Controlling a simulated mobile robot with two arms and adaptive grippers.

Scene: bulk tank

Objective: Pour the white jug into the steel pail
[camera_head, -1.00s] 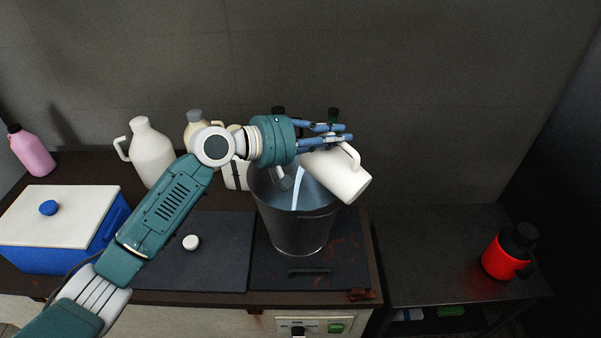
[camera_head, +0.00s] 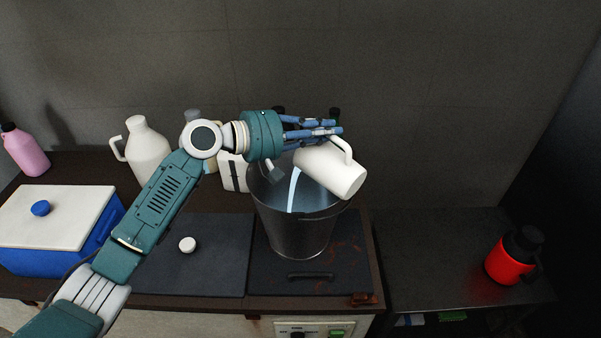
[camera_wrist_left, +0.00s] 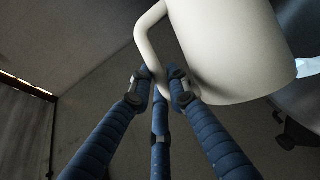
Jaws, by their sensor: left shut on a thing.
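The white jug (camera_head: 330,170) is tipped over the steel pail (camera_head: 300,232), its handle on the upper side and its left end above the pail's opening. A bright white streak (camera_head: 294,188) runs down from that left end inside the pail; it looks like a pouring stream. My left gripper (camera_head: 322,133) is shut on the jug's handle. In the left wrist view the blue fingers (camera_wrist_left: 155,85) close around the handle beside the jug's pale body (camera_wrist_left: 235,45). The jug's mouth is hidden in both views. My right gripper is not in view.
The pail stands on a dark mat (camera_head: 350,235). A red container (camera_head: 512,258) stands on the lower right table.

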